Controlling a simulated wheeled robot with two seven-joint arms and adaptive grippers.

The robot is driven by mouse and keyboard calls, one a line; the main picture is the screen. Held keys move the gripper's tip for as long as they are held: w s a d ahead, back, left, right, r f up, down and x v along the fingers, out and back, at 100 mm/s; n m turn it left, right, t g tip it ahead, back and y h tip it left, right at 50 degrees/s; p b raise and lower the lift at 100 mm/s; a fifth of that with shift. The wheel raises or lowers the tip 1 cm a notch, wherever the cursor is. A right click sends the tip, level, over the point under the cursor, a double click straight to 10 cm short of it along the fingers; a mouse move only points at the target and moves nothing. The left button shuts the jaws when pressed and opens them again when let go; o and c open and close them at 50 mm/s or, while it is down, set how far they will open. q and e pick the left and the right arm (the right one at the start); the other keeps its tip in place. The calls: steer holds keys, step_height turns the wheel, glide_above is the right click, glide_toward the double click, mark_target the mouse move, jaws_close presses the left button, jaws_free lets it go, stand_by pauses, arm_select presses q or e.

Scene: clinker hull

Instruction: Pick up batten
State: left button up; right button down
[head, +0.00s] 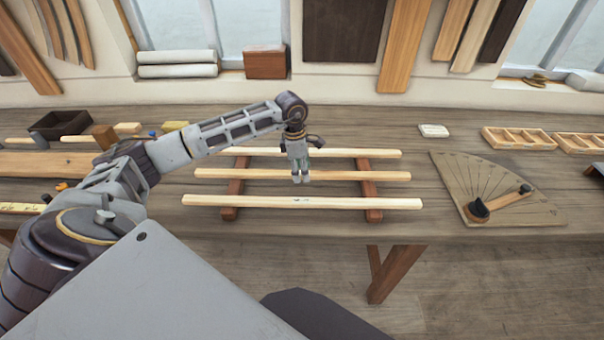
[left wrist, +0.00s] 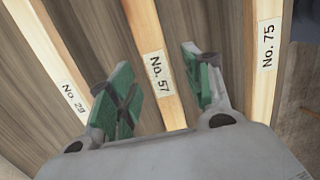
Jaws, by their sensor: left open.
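Three pale wooden battens lie side by side across two reddish-brown bearers (head: 232,187): a back batten (head: 370,153), a middle batten (head: 370,176) and a front batten (head: 250,202). In the left wrist view their labels read No. 29 on the left batten (left wrist: 50,50), No. 57 on the middle batten (left wrist: 147,30) and No. 75 on the right batten (left wrist: 264,80). My left gripper (head: 301,180) points down at the middle batten. Its open, green-padded fingers (left wrist: 157,58) show either side of No. 57. I cannot tell how far above it they are. My right gripper is not in view.
A dark open box (head: 60,124) and wood pieces lie left. The bench's front edge is close to the front batten.

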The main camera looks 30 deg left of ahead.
arm_select(q)
steer(key=shift+f, duration=0.35)
jaws_close()
stand_by(0.4)
